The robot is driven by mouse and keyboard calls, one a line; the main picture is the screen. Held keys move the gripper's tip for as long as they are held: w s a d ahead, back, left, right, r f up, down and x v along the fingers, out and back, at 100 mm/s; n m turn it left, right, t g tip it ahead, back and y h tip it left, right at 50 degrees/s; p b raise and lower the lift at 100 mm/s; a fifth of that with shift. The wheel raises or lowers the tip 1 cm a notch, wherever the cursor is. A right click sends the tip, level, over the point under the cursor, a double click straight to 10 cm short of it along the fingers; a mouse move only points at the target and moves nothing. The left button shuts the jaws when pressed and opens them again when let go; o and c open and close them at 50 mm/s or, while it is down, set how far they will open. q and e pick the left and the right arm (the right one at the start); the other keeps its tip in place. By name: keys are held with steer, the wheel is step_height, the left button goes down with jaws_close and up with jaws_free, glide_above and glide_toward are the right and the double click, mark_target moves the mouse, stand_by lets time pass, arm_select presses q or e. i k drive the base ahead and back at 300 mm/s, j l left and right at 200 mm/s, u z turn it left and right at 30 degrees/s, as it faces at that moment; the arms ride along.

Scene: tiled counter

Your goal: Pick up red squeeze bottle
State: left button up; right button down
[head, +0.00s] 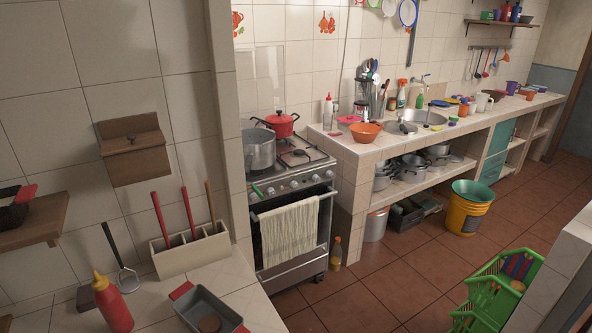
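The red squeeze bottle (114,306) stands upright on the tiled counter (160,305) at the lower left of the head view. It has a yellow nozzle cap, and its base is cut off by the bottom edge of the picture. Neither of my grippers can be made out in this view.
A grey baking pan with red handles (232,318) lies right of the bottle. Behind are a potato masher (121,262) and a beige holder with red-handled tools (190,254). A stove (290,210) stands beyond the wall edge.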

mark_target(110, 302)
steer(key=u, duration=1.4)
